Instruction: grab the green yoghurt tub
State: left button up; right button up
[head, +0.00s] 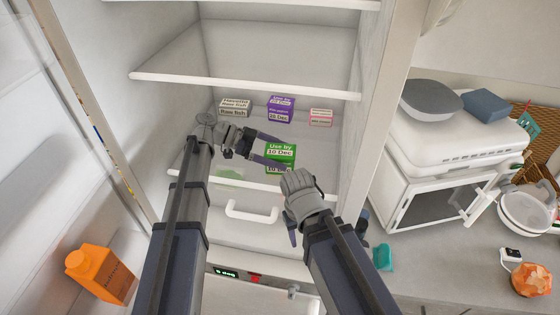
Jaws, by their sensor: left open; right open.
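The green yoghurt tub (281,151) is a boxy green pack with a white "Use by 10 Dec" label, upright near the front of a lower fridge shelf (202,176). My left gripper (270,149) is open and points right, its fingers at the tub's left side. One finger is near the upper left of the tub and the other crosses low near its front. I cannot tell whether they touch it. My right gripper (291,215) is below and in front of the shelf, apart from the tub. Its fingers are mostly hidden by its own wrist.
A white raw fish pack (235,107), a purple pack (281,109) and a pink-and-white pack (321,117) stand behind the tub. Another shelf (250,85) is above, a drawer handle (251,212) below.

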aim_at(290, 158)
pick_arm(q)
jog(key=b+x, duration=0.1)
jog(key=x, duration=0.2)
jog(key=shift+f, duration=0.2)
pick_arm(e)
jog(key=shift+f, duration=0.7)
pick_arm(q)
jog(key=shift+d, duration=0.35)
jog(key=shift+c, duration=0.3)
jog(key=c, duration=1.5)
notch_tip(290, 158, up, 10)
jog(key=p, duration=1)
pick_arm(e)
notch_tip(290, 158, up, 10)
